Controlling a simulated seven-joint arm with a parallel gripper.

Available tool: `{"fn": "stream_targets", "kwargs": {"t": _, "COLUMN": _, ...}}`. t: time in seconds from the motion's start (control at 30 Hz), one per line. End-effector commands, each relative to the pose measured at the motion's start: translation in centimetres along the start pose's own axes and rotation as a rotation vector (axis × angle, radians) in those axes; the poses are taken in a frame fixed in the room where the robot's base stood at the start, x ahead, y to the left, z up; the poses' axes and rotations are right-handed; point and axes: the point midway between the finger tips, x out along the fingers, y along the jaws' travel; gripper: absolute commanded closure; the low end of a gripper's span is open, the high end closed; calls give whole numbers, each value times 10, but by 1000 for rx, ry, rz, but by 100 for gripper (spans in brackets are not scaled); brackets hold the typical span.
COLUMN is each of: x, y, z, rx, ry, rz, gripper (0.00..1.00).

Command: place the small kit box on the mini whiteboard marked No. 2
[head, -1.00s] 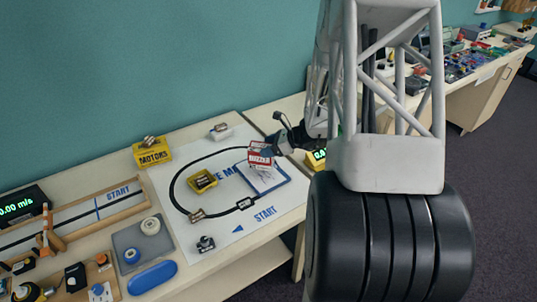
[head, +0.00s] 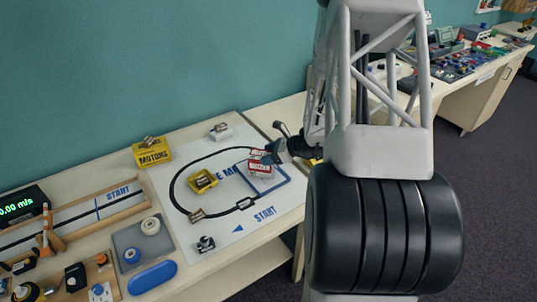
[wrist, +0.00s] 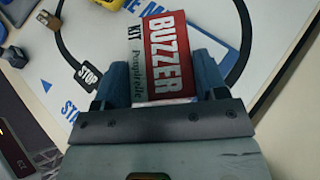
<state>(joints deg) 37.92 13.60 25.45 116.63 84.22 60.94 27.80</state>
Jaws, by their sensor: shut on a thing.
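The small kit box (head: 259,168) is red and white. In the wrist view its printed face, reading BUZZER KIT (wrist: 167,52), is turned to the camera. My gripper (head: 268,157) is shut on it, one blue-grey finger on each side in the wrist view (wrist: 158,80). A mini whiteboard with a blue frame (head: 274,184) lies under the box on the track sheet; part of it also shows beside the box in the wrist view (wrist: 229,58). The box is over the board's back part, low; I cannot tell whether it touches. No number is readable on the board.
The white track sheet (head: 215,235) carries a yellow tray (head: 203,181) left of the board and small parts along the black loop. A yellow MOTORS box (head: 152,153) stands at the back left. The sheet's front right is clear.

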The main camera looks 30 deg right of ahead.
Motion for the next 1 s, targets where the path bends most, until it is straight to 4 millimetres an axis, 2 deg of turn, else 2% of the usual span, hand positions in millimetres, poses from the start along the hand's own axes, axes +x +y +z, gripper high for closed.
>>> {"fn": "stream_targets", "kwargs": {"t": 0.03, "x": 0, "y": 0, "z": 0, "rx": 0, "ry": 0, "rz": 0, "gripper": 31}}
{"fn": "stream_targets", "kwargs": {"t": 0.2, "x": 0, "y": 0, "z": 0, "rx": 0, "ry": 0, "rz": 0, "gripper": 9}}
{"fn": "stream_targets", "kwargs": {"t": 0.67, "x": -4, "y": 0, "z": 2, "rx": 0, "ry": 0, "rz": -1, "gripper": 9}}
{"fn": "stream_targets", "kwargs": {"t": 0.87, "x": -20, "y": 0, "z": 2, "rx": 0, "ry": -1, "rz": -1, "gripper": 9}}
{"fn": "stream_targets", "kwargs": {"t": 1.0, "x": -38, "y": -1, "z": 3, "rx": 0, "ry": 0, "rz": -2, "gripper": 9}}
